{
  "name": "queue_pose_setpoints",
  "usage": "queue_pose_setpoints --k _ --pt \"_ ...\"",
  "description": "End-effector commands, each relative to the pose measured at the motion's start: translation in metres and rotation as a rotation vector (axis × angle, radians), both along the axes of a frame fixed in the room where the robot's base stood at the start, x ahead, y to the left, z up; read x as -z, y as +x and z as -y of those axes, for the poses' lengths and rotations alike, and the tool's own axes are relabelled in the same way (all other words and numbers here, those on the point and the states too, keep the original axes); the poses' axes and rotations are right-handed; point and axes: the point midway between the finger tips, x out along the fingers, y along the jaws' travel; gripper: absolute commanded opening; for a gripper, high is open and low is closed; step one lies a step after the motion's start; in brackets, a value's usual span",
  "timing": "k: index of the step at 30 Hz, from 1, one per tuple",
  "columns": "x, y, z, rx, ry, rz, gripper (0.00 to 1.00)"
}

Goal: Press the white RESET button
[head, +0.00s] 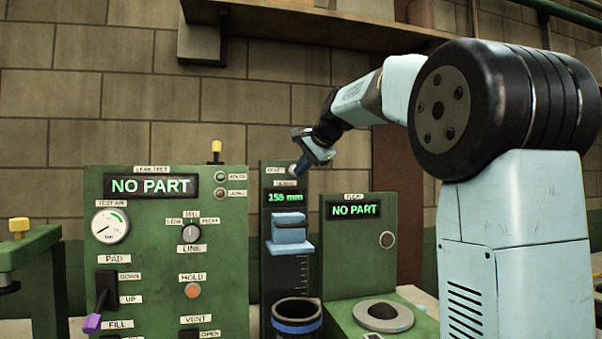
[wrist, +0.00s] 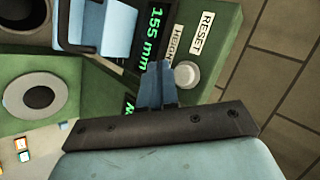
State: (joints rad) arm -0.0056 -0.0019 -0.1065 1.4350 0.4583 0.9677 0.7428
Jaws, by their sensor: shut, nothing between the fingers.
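The white round RESET button (wrist: 187,74) shows in the wrist view, near the white RESET label (wrist: 202,33) and above the HEIGHT label on a green panel. My gripper (wrist: 157,72) is shut and empty. In the wrist view its fingertips lie just left of the button, over the panel beside the green 155 mm display (wrist: 149,38). I cannot tell whether they touch the panel or the button. In the head view my gripper (head: 303,166) is at the top of the narrow middle panel (head: 275,227), partly hiding the button area.
A green LEAK TEST panel (head: 150,253) with gauge, knob and lever stands left. Another green panel (head: 365,246) reading NO PART stands right, with a round grey fixture (head: 383,314). A blue block (head: 289,233) and a dark cup with a blue band (head: 297,318) are below the display.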

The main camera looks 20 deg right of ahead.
Motion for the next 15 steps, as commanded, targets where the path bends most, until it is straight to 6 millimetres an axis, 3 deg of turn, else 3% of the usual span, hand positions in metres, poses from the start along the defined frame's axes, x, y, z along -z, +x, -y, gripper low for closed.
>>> queue_pose_setpoints --k 6,15 --pt "0.000 0.014 0.000 0.000 -0.001 -0.001 0.00" --pt "0.000 0.016 0.001 0.001 0.000 0.000 0.00"
